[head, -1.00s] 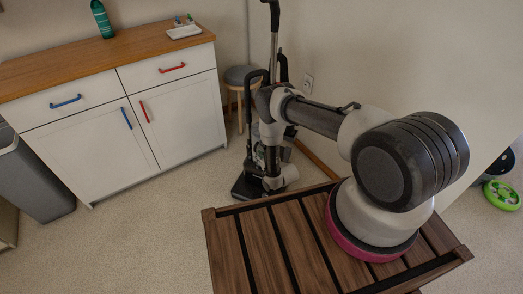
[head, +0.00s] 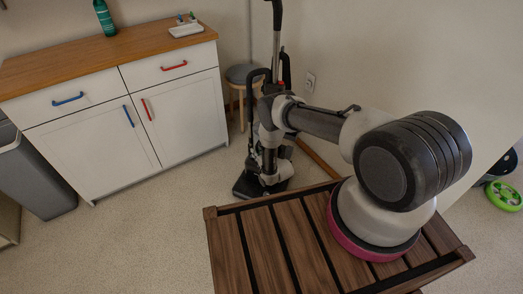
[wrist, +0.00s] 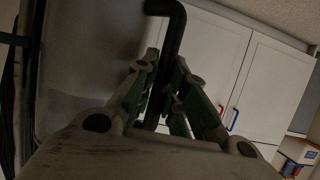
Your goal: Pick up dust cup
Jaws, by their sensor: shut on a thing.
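The upright vacuum (head: 278,60) stands in the corner beside the white cabinet, its dark base (head: 255,186) on the floor. My arm reaches over to its lower body and covers much of it, so the dust cup is hard to make out in the head view. In the wrist view my gripper (wrist: 164,72) has its green-sided fingers closed around a black bent handle (wrist: 172,28). A grey, smooth surface (wrist: 90,60) fills the left behind it; I cannot tell whether it is the dust cup's wall.
The white cabinet (head: 90,135) with a wooden top stands left of the vacuum. A round stool (head: 242,76) is behind it. A slatted wooden table (head: 270,245) is in front of me. A grey bin (head: 35,180) stands far left. The floor between is clear.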

